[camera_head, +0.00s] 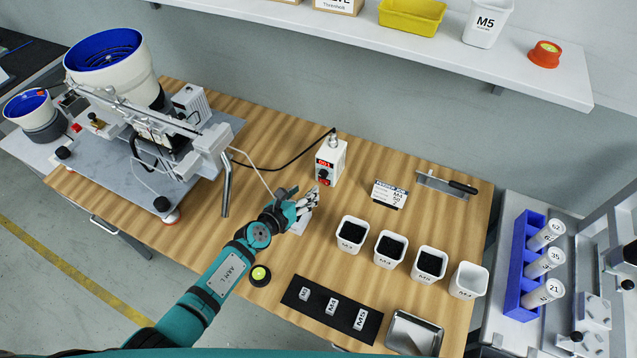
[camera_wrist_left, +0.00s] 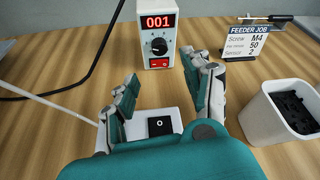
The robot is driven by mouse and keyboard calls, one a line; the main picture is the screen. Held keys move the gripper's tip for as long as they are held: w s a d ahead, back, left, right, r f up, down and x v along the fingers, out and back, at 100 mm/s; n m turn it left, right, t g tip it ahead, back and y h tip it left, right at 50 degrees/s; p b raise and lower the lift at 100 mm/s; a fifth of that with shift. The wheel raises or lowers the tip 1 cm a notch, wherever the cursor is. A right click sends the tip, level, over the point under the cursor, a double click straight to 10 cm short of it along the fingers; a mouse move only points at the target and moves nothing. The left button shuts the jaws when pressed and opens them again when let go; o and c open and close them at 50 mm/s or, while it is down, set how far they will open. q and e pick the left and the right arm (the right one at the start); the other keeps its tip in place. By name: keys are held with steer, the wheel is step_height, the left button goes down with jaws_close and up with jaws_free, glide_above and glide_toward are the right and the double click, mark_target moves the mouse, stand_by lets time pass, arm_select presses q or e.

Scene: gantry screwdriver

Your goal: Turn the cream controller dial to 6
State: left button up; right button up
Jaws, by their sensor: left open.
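The cream controller (camera_head: 331,160) stands upright on the wooden table near its back edge, with a cable at its rear. In the left wrist view the controller (camera_wrist_left: 157,30) shows a red display reading 001. Its black dial (camera_wrist_left: 159,46) sits below the display, above a red switch (camera_wrist_left: 158,63). The dial's pointer setting is too small to read for sure. My left gripper (camera_head: 307,198) is open and empty, in front of the controller and apart from it. Its two fingers (camera_wrist_left: 165,92) show in the wrist view, spread to either side below the dial. My right gripper is not in view.
A white plate with a black square (camera_wrist_left: 160,124) lies under my left gripper. A job card (camera_head: 390,193) stands right of the controller. Several white bins (camera_head: 352,235) stand front right. The screw feeder (camera_head: 150,120) fills the table's left. A cable (camera_head: 270,168) runs to the controller.

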mark_target(322, 177)
arm_select(q)
steer(key=b+x, duration=0.4)
steer(key=x, duration=0.4)
steer(key=shift+f, duration=0.15)
steer(key=shift+w+d+b, duration=0.25)
steer(key=shift+w+b, duration=0.1)
steer(key=shift+w, duration=0.1)
jaws_close()
